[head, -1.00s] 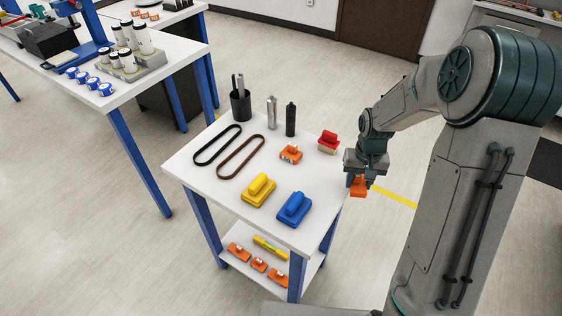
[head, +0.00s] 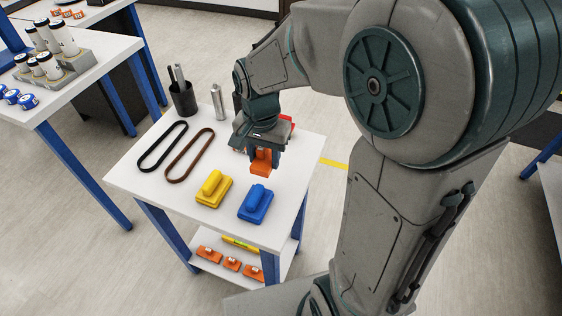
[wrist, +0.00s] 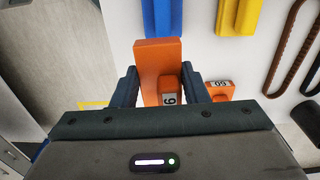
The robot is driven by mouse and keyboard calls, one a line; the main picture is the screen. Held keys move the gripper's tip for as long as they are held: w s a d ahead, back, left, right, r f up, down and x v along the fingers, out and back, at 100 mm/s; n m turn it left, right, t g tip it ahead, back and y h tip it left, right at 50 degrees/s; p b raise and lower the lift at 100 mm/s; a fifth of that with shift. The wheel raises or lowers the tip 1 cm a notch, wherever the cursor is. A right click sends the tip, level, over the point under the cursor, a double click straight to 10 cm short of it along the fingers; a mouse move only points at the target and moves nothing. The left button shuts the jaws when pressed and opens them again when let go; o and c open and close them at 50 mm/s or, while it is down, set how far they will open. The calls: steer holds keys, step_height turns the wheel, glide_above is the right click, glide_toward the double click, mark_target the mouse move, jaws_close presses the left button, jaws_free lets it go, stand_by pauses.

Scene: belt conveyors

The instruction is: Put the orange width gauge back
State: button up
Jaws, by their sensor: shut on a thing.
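My gripper (head: 262,150) is shut on an orange width gauge (head: 261,163) and holds it over the right part of the white cart's top (head: 230,228). In the wrist view the held orange gauge (wrist: 153,62) sits between the two fingers, with a small numbered label on its raised block. A second, smaller orange gauge (wrist: 221,90) with a white label lies on the cart top, just right of the right finger in that view.
A yellow block (head: 212,190) and a blue block (head: 256,204) stand near the front edge. Two belts (head: 163,146), a dark cup (head: 183,98), a silver cylinder (head: 218,101) and a partly hidden red block (head: 287,122) are farther back. More orange gauges (head: 208,254) lie on the lower shelf.

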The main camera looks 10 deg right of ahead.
steer(key=shift+s, duration=0.2)
steer(key=shift+w+d+f, duration=0.15)
steer(key=shift+w, duration=0.15)
steer(key=w+d+f, duration=0.2)
steer(key=w, duration=0.1)
steer(key=w+d+f+p, duration=0.1)
steer(key=w+f, duration=0.1)
steer(key=w, duration=0.1)
steer(key=w+d+f, duration=0.2)
steer(key=w, duration=0.1)
steer(key=shift+d+f+p, duration=0.15)
steer(key=shift+d+p, duration=0.15)
steer(key=shift+f, duration=2.05)
steer(key=shift+f, duration=0.2)
steer(key=o, duration=1.1)
steer(key=shift+r, duration=0.1)
